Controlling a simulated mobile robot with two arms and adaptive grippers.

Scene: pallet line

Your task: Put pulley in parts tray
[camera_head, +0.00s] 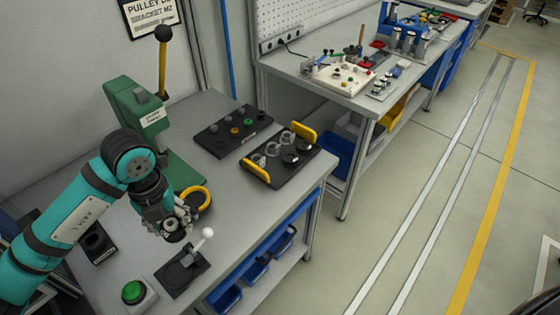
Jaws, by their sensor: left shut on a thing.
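My left gripper (172,222) reaches over the near bench from the left, pointing down. It is shut on a small dark round part, the pulley (175,237), whose lower edge shows under the fingers. Most of the pulley is hidden by the gripper. It is held just behind the black clamp fixture with a white ball lever. The parts tray (270,185) is black with two yellow handles and lies to the right, near the bench's right edge. It holds clear rings and dark round parts. My right gripper is not in view.
A green press (137,110) with a yellow lever stands behind the gripper. A yellow ring (197,197) is close to the gripper's right. A black parts rack (213,143) lies behind the tray. The clamp fixture (190,280) and green button (133,292) are in front. Bare bench lies before the tray.

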